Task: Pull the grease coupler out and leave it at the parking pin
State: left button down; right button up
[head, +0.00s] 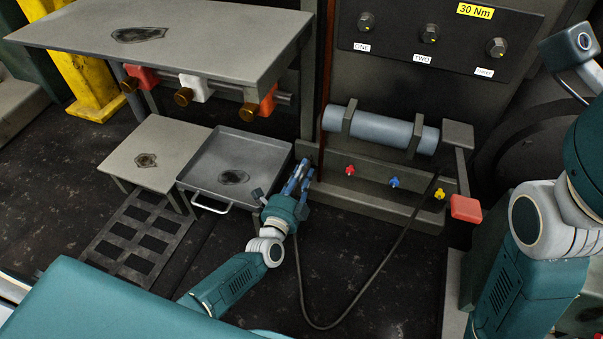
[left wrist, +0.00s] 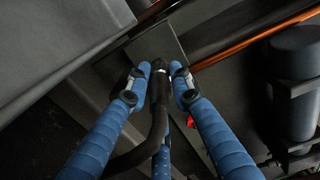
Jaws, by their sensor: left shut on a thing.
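My left gripper (head: 301,172) is at the left end of the low grey ledge under the cylinder. In the left wrist view its blue fingers (left wrist: 159,78) are closed around the small dark head of the grease coupler (left wrist: 158,66). The black hose (left wrist: 152,138) runs from the coupler back between the fingers. In the head view the coupler is hidden by the fingers, and the hose (head: 303,300) hangs in a loop across the floor and up to the right. I cannot tell whether the coupler touches a fitting, or which part is the parking pin.
Red (head: 350,170), blue (head: 394,182) and yellow (head: 440,194) fittings sit along the ledge, below a grey-blue cylinder (head: 375,128). A grey tray (head: 203,188) stands close left of my left gripper, under a workbench (head: 215,40). A red block (head: 466,209) juts out right.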

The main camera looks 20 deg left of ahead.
pick_arm(q)
jog(key=shift+w+r, duration=0.1)
jog(key=shift+w, duration=0.05)
jog(key=c, duration=1.4)
grip_release()
jog(key=shift+c, duration=0.2)
jog(key=shift+o, duration=0.5)
jog(key=shift+o, duration=1.1)
